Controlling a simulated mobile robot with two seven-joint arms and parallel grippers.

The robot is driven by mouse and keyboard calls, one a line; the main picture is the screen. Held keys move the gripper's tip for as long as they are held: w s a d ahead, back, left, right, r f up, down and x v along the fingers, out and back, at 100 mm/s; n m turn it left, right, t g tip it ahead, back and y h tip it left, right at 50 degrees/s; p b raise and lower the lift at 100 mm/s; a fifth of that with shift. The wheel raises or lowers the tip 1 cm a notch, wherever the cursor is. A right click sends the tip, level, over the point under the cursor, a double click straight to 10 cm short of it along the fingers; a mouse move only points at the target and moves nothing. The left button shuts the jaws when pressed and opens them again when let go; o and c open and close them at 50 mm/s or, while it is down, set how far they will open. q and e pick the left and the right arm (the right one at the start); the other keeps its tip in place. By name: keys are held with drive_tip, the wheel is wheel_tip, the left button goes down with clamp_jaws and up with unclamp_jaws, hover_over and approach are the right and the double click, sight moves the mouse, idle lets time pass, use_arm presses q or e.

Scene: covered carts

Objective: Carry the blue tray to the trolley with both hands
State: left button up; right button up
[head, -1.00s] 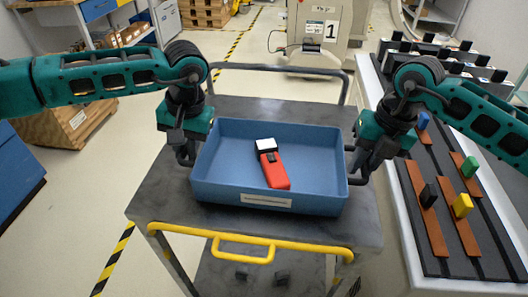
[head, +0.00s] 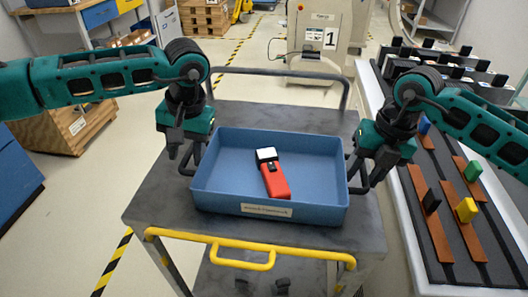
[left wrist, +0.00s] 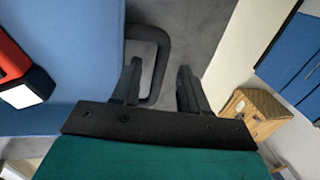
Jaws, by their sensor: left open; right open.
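The blue tray (head: 216,196) rests on the top of the grey trolley (head: 158,205). A red and white device (head: 273,178) lies inside it. The tray has a dark loop handle on each side. My left gripper (head: 178,160) is open at the left handle (head: 192,150). In the left wrist view, the left handle (left wrist: 163,50) shows at the open fingers (left wrist: 159,66), with one finger overlapping the loop; no grip on it shows. My right gripper (head: 366,172) is open at the right side of the tray, close to its handle, which is partly hidden.
A yellow handle bar (head: 240,250) runs along the trolley's front edge. A conveyor (head: 435,200) with coloured blocks stands close on the right. A wooden crate (head: 65,125) is on the left. Floor is free left of the trolley.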

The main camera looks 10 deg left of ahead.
drive_tip(key=shift+r, duration=0.1)
use_arm(q)
wheel_tip(320, 180, up, 10)
drive_tip(key=d, duration=0.2)
use_arm(e)
wheel_tip(320, 180, up, 12)
drive_tip(key=d, duration=0.2)
drive_tip(key=shift+d, duration=0.2)
use_arm(q)
drive_tip(key=shift+f, duration=0.15)
use_arm(e)
drive_tip(key=shift+s+f, duration=0.1)
drive_tip(key=shift+f, duration=0.1)
